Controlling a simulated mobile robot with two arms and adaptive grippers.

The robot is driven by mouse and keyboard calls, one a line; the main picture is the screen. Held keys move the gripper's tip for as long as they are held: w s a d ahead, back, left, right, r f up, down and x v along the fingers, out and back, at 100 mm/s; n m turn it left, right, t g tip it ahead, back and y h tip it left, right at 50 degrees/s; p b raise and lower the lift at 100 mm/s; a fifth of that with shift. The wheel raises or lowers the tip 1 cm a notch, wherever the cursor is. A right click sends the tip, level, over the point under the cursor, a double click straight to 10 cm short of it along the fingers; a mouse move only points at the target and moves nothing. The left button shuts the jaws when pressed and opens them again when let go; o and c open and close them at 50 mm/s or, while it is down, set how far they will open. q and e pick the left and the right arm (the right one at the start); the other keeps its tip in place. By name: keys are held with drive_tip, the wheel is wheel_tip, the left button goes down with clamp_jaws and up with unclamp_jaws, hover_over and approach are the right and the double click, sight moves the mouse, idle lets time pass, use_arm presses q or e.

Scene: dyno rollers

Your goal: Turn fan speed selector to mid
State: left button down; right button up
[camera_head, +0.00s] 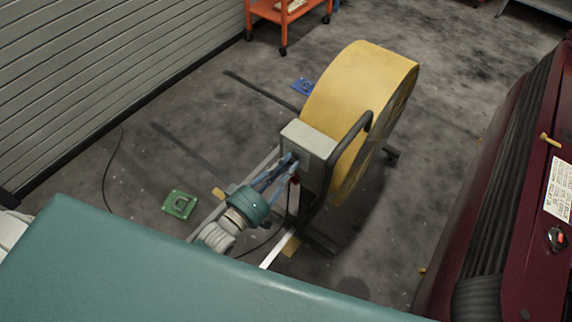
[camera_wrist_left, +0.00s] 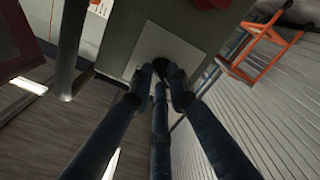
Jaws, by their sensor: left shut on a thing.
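The yellow drum fan (camera_head: 345,85) stands on the floor, with a grey control box (camera_head: 308,138) on its near side. My left gripper (camera_head: 289,162) reaches the box's left face. In the left wrist view its dark blue fingers (camera_wrist_left: 160,76) close together at a pale plate (camera_wrist_left: 170,46) on the box. The fingers are shut on the fan speed selector, which they mostly hide, so its setting cannot be read. My right gripper is not in view.
The fan's dark tube frame (camera_head: 352,138) stands close to the box. A green square object (camera_head: 180,204) and a blue one (camera_head: 303,86) lie on the floor. An orange cart (camera_head: 290,14) stands behind. A dark red vehicle (camera_head: 500,190) is at right.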

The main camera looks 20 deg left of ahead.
use_arm(q)
drive_tip(key=shift+m, duration=0.3)
drive_tip(key=m+p, duration=0.1)
drive_tip(key=m, duration=0.1)
drive_tip(key=shift+m, duration=0.3)
drive_tip(key=m, duration=0.4)
drive_tip(key=shift+d+m+p, duration=0.15)
drive_tip(key=shift+m+p, duration=0.15)
drive_tip(key=m, duration=0.3)
drive_tip(key=shift+f+m, duration=0.15)
drive_tip(key=shift+m, duration=0.15)
drive_tip(key=shift+f+m, duration=0.1)
drive_tip(key=shift+m, duration=2.1)
